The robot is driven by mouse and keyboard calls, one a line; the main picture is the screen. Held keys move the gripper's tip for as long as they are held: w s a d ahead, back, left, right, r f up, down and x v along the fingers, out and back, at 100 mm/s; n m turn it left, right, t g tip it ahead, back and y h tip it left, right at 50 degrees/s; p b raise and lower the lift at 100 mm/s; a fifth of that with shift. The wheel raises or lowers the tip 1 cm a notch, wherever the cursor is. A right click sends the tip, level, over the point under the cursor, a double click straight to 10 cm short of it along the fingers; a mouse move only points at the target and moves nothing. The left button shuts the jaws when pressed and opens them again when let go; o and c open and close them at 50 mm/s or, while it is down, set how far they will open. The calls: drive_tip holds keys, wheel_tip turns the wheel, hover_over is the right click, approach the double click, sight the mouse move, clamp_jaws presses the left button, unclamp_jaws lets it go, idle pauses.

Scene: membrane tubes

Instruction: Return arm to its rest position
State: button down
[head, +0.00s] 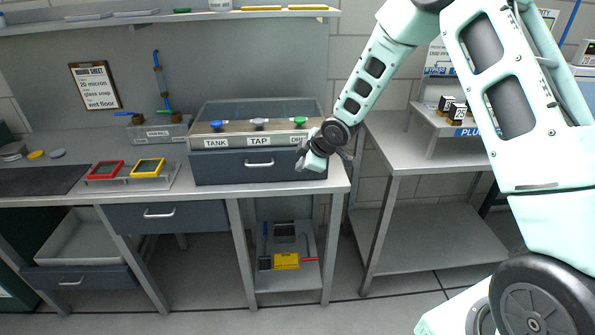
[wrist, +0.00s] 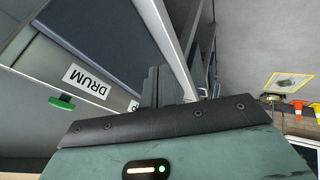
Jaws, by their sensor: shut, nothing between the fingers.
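My arm, pale green, reaches in from the upper right of the head view. My gripper (head: 308,163) is dark and small there, in front of the right end of the box with the TANK, TAP and DRUM labels (head: 258,142). Whether it touches the box cannot be told. In the wrist view my gripper (wrist: 162,82) has its dark fingers together with nothing held. The DRUM label (wrist: 87,82) and a green knob (wrist: 62,102) show to the left of the fingers.
A dark drawer (head: 260,164) sits under the labelled panel. A side table (head: 425,158) stands to the right. Open floor (head: 390,310) lies in front.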

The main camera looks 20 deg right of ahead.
drive_tip(key=s+a+r+m+g, duration=0.1)
drive_tip(key=s+a+r, duration=0.25)
drive_tip(key=s, duration=0.25)
drive_tip(key=s+a+r+m+g+h, duration=0.1)
drive_tip(key=s+a+r, duration=0.25)
drive_tip(key=s, duration=0.25)
drive_tip(key=s+a+r+m+g, duration=0.1)
drive_tip(key=s+a+r, duration=0.25)
drive_tip(key=s, duration=0.25)
drive_tip(key=s+a+r+m+g, duration=0.1)
drive_tip(key=s+a+g, duration=0.1)
drive_tip(key=s, duration=0.9)
drive_tip(key=s+a+r+m+g+h, duration=0.1)
drive_tip(key=s+a+g, duration=0.1)
drive_tip(key=s, duration=0.9)
drive_tip(key=shift+s+r+m, duration=0.3)
drive_tip(key=shift+s+r, duration=0.05)
drive_tip(key=shift+s, duration=0.05)
